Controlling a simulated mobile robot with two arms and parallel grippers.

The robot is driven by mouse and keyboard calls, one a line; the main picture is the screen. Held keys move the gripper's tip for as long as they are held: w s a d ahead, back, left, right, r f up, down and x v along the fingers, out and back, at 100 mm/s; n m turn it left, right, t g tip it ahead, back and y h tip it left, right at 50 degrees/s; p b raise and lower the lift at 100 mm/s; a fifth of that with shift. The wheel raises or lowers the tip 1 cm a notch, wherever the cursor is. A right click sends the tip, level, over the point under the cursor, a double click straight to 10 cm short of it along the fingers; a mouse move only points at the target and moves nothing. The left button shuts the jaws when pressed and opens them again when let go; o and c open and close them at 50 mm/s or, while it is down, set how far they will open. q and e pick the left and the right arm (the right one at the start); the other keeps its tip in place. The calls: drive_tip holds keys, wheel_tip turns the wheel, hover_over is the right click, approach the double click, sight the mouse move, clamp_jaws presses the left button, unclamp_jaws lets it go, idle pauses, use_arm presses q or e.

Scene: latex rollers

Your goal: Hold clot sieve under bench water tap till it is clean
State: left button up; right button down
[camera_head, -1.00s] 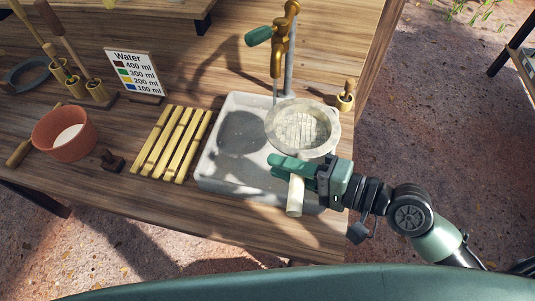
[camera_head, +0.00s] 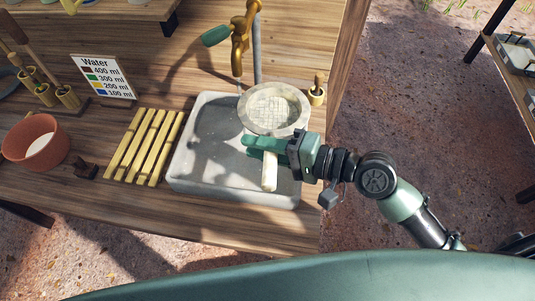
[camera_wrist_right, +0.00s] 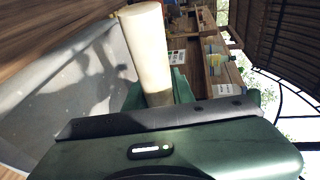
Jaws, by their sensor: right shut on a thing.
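The clot sieve (camera_head: 272,108) is a round, pale-rimmed sieve with a mesh floor and a pale handle (camera_head: 269,172). My right gripper (camera_head: 250,146) is shut on the handle, which also shows in the right wrist view (camera_wrist_right: 147,45). The sieve is over the back right part of a grey stone basin (camera_head: 205,150). The brass bench water tap (camera_head: 240,45) with a green handle stands behind the basin, its spout just left of the sieve's rim. I cannot tell whether water reaches the mesh. My left gripper is not in view.
A slatted yellow rack (camera_head: 145,147) lies left of the basin. A terracotta bowl (camera_head: 38,150) stands at the left, and a water sign (camera_head: 104,78) behind the rack. A small wooden pot (camera_head: 317,92) stands right of the sieve, near the bench's right edge.

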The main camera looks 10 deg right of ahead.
sight(276, 169)
drive_tip(key=w+a+b, duration=0.2)
drive_tip(key=w+a, duration=0.3)
drive_tip(key=w, duration=0.6)
drive_tip(key=shift+a, duration=0.35)
idle(2.0)
drive_tip(key=s+d, duration=0.3)
drive_tip(key=s, duration=0.2)
drive_tip(key=s+d, duration=0.2)
drive_tip(key=s, duration=0.4)
drive_tip(key=s+d, duration=0.3)
drive_tip(key=s, duration=0.2)
drive_tip(key=shift+s+d+f+p, duration=0.15)
drive_tip(key=shift+d+p, duration=0.15)
drive_tip(key=shift+s+d+r, duration=0.2)
drive_tip(key=shift+s, duration=0.25)
